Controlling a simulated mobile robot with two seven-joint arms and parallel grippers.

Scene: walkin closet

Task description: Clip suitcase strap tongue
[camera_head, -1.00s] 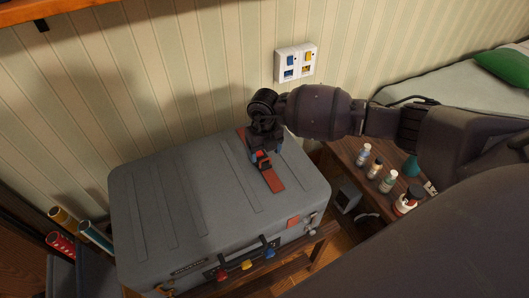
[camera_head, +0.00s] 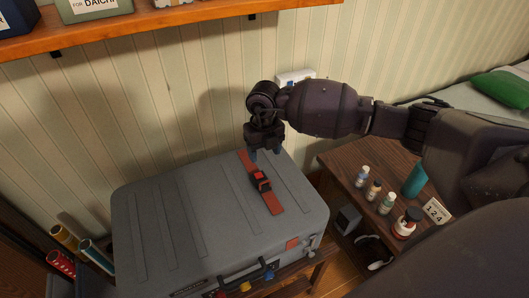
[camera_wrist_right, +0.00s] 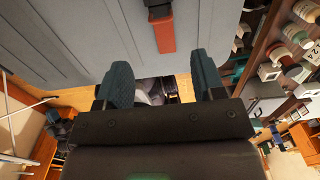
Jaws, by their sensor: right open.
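The grey suitcase (camera_head: 215,225) lies flat with its lid shut. A red strap (camera_head: 274,204) crosses its lid near the right end, with a black and red buckle (camera_head: 261,181) midway. Strap shows on both sides of the buckle, with no clear gap; I cannot tell whether the tongue is latched. In the right wrist view the strap (camera_wrist_right: 164,35) and part of the buckle (camera_wrist_right: 158,9) show at the top. My right gripper (camera_head: 265,153) is open and empty, above the lid's far edge behind the buckle, apart from it. My left gripper is not in view.
A wooden side table (camera_head: 345,157) with several small bottles and a teal cylinder (camera_head: 414,180) stands to the right. A wooden shelf (camera_head: 165,22) overhangs at the top. Rolled tubes (camera_head: 95,253) stand at left. The striped wall is close behind the suitcase.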

